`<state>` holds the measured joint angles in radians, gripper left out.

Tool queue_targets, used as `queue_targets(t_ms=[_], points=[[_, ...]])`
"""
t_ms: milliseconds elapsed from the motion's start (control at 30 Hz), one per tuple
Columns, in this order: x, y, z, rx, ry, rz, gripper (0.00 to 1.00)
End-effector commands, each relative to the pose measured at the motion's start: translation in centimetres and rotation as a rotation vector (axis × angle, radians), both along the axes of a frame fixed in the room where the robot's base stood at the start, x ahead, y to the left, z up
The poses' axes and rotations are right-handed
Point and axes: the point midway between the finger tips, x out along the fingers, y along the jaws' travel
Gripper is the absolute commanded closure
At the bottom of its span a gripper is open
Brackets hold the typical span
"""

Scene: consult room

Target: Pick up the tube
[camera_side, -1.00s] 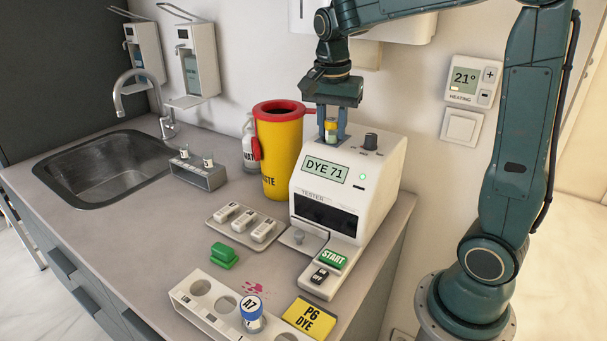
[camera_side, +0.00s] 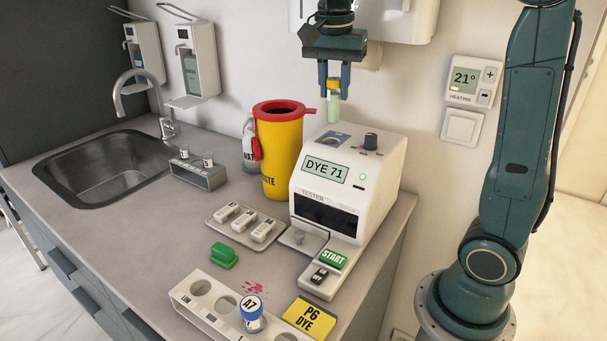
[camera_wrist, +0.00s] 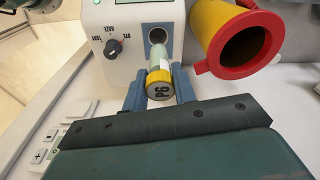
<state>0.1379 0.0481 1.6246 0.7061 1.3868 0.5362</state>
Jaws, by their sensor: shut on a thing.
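My gripper (camera_side: 334,86) is shut on a tube with a yellow cap and a pale green body (camera_side: 334,108). It holds the tube upright in the air above the tester (camera_side: 349,185). The tester's round top opening (camera_wrist: 157,36) shows just beyond the tube and looks empty. The tester's screen reads "DYE 71" and a green light is lit.
A yellow waste bin (camera_side: 280,150) with a red rim stands left of the tester. In front are a white rack (camera_side: 184,296) holding a blue-capped tube "A7" (camera_side: 252,314), a yellow "P6 DYE" card (camera_side: 309,318), a green block (camera_side: 223,256) and a tray of white pieces (camera_side: 215,222).

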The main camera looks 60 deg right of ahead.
Motion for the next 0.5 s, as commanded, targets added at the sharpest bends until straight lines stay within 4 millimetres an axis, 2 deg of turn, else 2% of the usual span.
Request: queue_targets(t_ms=[500], points=[[0.0,0.2,1.5,0.005,-0.002,0.0,0.98]])
